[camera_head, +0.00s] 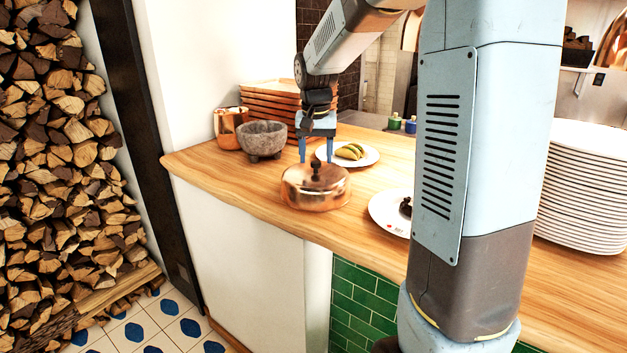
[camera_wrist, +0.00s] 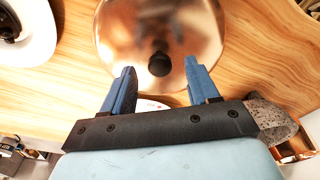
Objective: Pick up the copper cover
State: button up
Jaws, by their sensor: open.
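The copper cover (camera_head: 315,190) is a round, shiny dome with a dark knob (camera_head: 315,170) on top. It sits on the wooden counter close to its front edge. In the wrist view the cover (camera_wrist: 120,30) fills the upper middle, with its knob (camera_wrist: 159,64) just beyond and between my fingertips. My gripper (camera_head: 316,158) points down above the cover with its blue fingers apart. It also shows in the wrist view (camera_wrist: 160,78), open and empty. The head view does not show clearly how high the fingertips are above the cover.
A stone bowl (camera_head: 262,139), a copper mug (camera_head: 229,128) and stacked wooden boards (camera_head: 285,95) stand at the back left. Stacked white plates (camera_head: 585,190) are far right.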

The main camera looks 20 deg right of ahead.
jog(key=shift+w+d+f, duration=0.1)
jog(key=shift+f, duration=0.85)
grip_shut()
